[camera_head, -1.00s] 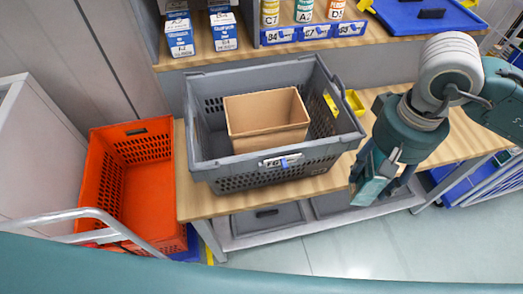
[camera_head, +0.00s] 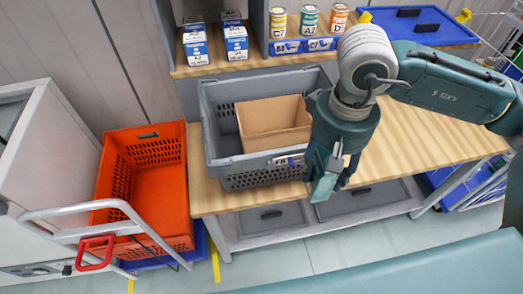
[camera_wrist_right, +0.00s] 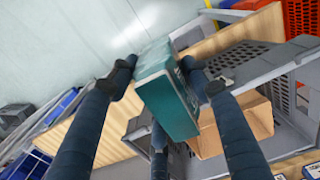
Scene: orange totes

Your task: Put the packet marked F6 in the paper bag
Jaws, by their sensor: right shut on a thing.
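A teal packet (camera_wrist_right: 165,88) is between the fingers of my right gripper (camera_wrist_right: 158,72) in the right wrist view. In the head view my right gripper (camera_head: 332,178) is shut on the packet (camera_head: 325,186) and points down. It is in front of the grey crate's right front corner. No F6 mark is readable on the packet. The brown paper bag (camera_head: 262,118) stands open inside the grey crate. My right arm hides its right part. The bag also shows in the right wrist view (camera_wrist_right: 258,110). My left gripper is not in view.
The grey crate (camera_head: 240,176) stands on a wooden table (camera_head: 420,150) with free room at right. An orange tote (camera_head: 165,195) is at left beside a metal rail. Cans (camera_head: 308,20) and boxed packets (camera_head: 195,45) stand on the shelf behind.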

